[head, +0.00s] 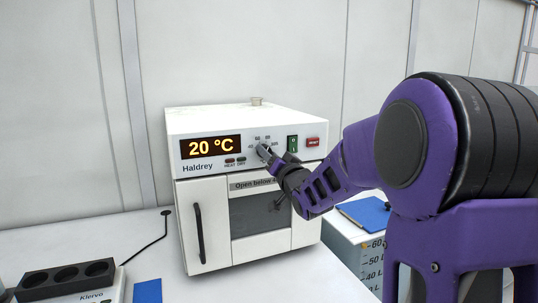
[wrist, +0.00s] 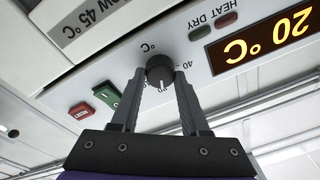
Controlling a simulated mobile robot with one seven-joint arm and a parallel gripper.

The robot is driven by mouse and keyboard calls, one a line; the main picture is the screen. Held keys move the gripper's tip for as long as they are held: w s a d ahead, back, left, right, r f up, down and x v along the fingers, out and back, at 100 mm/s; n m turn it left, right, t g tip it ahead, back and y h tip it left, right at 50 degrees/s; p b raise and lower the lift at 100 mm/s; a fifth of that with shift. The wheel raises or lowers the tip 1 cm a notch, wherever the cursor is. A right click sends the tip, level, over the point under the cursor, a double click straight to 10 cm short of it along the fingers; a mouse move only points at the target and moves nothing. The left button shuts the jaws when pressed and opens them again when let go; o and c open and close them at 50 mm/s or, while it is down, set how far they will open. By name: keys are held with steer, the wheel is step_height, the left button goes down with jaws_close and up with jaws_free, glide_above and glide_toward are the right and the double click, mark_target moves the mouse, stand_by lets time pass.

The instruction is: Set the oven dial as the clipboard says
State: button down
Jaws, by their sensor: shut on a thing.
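The white oven (head: 187,228) stands on the bench, and its orange display (head: 211,147) reads 20 °C. Its black round dial (wrist: 160,66) sits between my two fingertips in the wrist view, which shows the panel upside down. A white mark on the dial points down in that picture. Some scale numbers beside the dial show, but several are hidden or too small to read. My gripper (head: 266,153) is shut on the dial; it also shows in the wrist view (wrist: 161,79). I cannot make out a clipboard with readable writing.
A green switch (head: 292,143) and a red reset button (head: 313,142) are right of the dial. The oven door has a black handle (head: 199,233). Blue flat items lie right of the oven (head: 366,212) and at the front left (head: 147,291). A balance (head: 107,291) holds a black block (head: 67,277).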

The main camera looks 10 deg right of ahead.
steer(key=shift+r, duration=0.1)
stand_by(0.4)
steer(key=shift+c, duration=2)
jaws_free()
steer(key=shift+s+f, duration=0.1)
steer(key=shift+f, duration=0.1)
